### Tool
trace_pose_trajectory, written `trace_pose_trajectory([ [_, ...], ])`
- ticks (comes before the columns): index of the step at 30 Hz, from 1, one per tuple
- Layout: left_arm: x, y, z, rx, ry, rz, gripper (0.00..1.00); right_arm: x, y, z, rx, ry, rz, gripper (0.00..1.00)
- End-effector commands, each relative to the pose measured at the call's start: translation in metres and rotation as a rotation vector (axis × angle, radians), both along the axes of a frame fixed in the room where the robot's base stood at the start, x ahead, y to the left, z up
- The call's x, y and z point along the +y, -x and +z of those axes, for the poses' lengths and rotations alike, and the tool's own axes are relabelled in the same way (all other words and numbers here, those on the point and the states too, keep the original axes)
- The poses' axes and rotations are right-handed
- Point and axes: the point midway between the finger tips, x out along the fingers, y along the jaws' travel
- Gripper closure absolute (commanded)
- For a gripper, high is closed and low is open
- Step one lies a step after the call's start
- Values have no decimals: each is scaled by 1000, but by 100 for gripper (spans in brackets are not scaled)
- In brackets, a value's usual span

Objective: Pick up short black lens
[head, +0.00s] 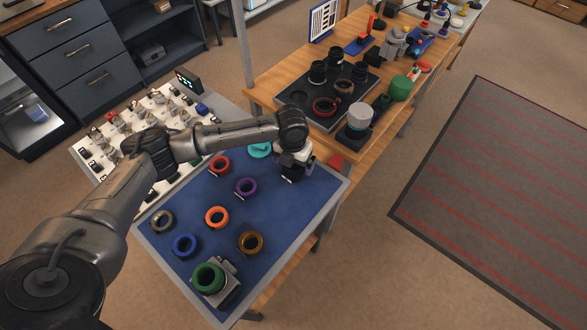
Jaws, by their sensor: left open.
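Several black lenses stand on a dark tray (285,101) on the wooden bench. One is at the tray's left (318,73), one at the back (336,58), and a shorter-looking black lens (360,72) stands at the right. My left gripper (291,177) points down over the far right corner of the blue mat, in front of the tray and apart from these lenses. It is open, and I see nothing held in it. Its fingertips are small and dark here. My right gripper is out of view.
The blue mat (200,237) carries several coloured rings and a green ring (207,278) on a grey block. On the bench are a white-topped lens (359,117) and a green cylinder (400,88). A white parts board (92,163) lies left, partly behind my left arm.

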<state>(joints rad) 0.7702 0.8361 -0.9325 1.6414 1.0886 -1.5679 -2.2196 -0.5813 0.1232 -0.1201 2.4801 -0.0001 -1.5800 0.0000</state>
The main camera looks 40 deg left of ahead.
Motion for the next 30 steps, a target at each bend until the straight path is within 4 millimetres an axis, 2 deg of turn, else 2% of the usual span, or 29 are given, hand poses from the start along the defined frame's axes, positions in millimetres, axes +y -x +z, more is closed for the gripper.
trace_pose_trajectory([
  [1, -1, 1, -10, 1, 0, 0, 3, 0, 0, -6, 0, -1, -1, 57],
  [6, -1, 2, -30, 0, -1, 0, 3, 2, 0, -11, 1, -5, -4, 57],
  [14, -1, 1, -31, -2, -1, 0, 3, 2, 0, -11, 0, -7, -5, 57],
  [30, -1, 1, -31, -2, -1, 0, 54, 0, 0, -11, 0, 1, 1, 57],
])
